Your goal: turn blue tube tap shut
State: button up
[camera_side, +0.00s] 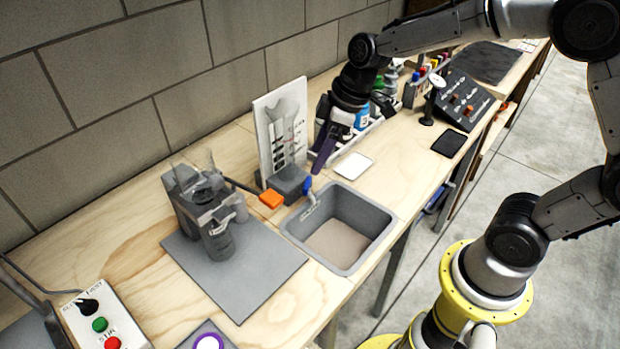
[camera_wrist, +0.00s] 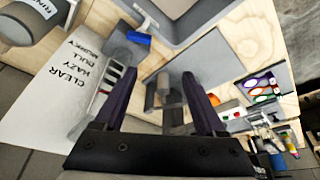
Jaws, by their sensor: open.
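The blue tube tap (camera_side: 307,184) sits on the front of a small grey box, beside the sink (camera_side: 388,222) and above its spout. It also shows in the wrist view as a blue handle (camera_wrist: 138,38) at the upper left, beyond my left finger. My gripper (camera_side: 319,162) is up and behind the tap, apart from it, with dark purple fingers pointing down. In the wrist view the fingers (camera_wrist: 159,73) are open, with a grey cylindrical part showing between them. I cannot tell how far the tap is turned.
An orange handle (camera_side: 270,199) is left of the grey box (camera_side: 287,181). A white chart board (camera_side: 281,125) stands behind it. A grey filter-like device (camera_side: 205,205) stands on a grey mat (camera_side: 250,285) at left. A white card (camera_side: 354,166) lies right of my gripper.

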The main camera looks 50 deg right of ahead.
jog(key=m, duration=0.2)
send_near(308, 183)
jog(key=shift+t, duration=0.4)
jog(key=x, duration=0.8)
jog(key=shift+s+a+f, duration=0.1)
jog(key=shift+s+f, duration=0.05)
jog(key=shift+f, duration=0.25)
jog(key=c, duration=1.1)
